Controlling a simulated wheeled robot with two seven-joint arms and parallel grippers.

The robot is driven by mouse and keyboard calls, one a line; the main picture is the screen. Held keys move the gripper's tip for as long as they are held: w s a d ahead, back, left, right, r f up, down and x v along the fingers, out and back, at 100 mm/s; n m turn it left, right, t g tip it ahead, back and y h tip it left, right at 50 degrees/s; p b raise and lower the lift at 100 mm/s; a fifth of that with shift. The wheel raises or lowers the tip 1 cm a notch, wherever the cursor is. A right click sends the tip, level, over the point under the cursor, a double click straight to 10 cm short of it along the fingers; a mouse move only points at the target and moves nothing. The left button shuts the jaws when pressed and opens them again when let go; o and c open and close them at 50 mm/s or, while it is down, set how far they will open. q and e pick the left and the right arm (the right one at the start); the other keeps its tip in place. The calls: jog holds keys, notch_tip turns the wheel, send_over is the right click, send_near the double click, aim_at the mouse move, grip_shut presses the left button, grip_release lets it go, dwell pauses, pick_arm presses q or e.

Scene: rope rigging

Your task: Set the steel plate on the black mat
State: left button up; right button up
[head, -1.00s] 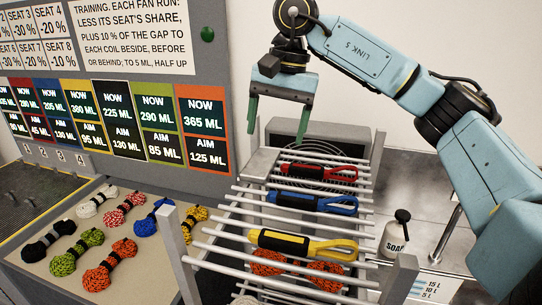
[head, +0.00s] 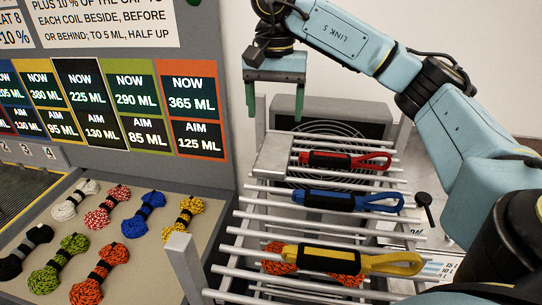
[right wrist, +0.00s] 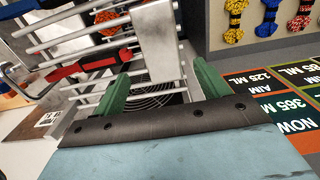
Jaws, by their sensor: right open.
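The steel plate (head: 280,158) is a flat grey panel lying across the left end of the rack's upper bars. It also shows in the right wrist view (right wrist: 158,50), running up between my finger lines. My right gripper (head: 279,115) is open and empty, fingers pointing down, above and just behind the plate. Its green fingers straddle the plate's line in the right wrist view (right wrist: 161,72), apart from it as far as I can tell. A dark, yellow-edged surface (head: 22,187) at the far left may be the black mat; I cannot be sure. My left gripper is not in view.
Red (head: 345,161), blue (head: 350,200) and yellow (head: 350,260) strapped bundles lie on the rack bars (head: 235,250) beside the plate. Several rope coils (head: 143,214) lie on a beige board at left. A panel of signs (head: 120,100) stands behind it. A fan-like grille is behind the rack.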

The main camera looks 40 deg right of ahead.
aim_at(275, 150)
notch_tip(275, 150, down, 4)
jog(key=shift+r+b, duration=0.1)
jog(key=shift+b, duration=0.4)
jog(key=shift+w+f, duration=0.1)
jog(key=shift+f, duration=0.5)
notch_tip(275, 150, down, 3)
jog(key=shift+d+f+b, duration=0.1)
jog(key=shift+b, duration=0.25)
jog(key=shift+f, duration=0.6)
jog(key=c, duration=1.3)
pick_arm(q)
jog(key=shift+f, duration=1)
pick_arm(e)
jog(key=shift+r, duration=0.15)
jog(key=c, duration=0.3)
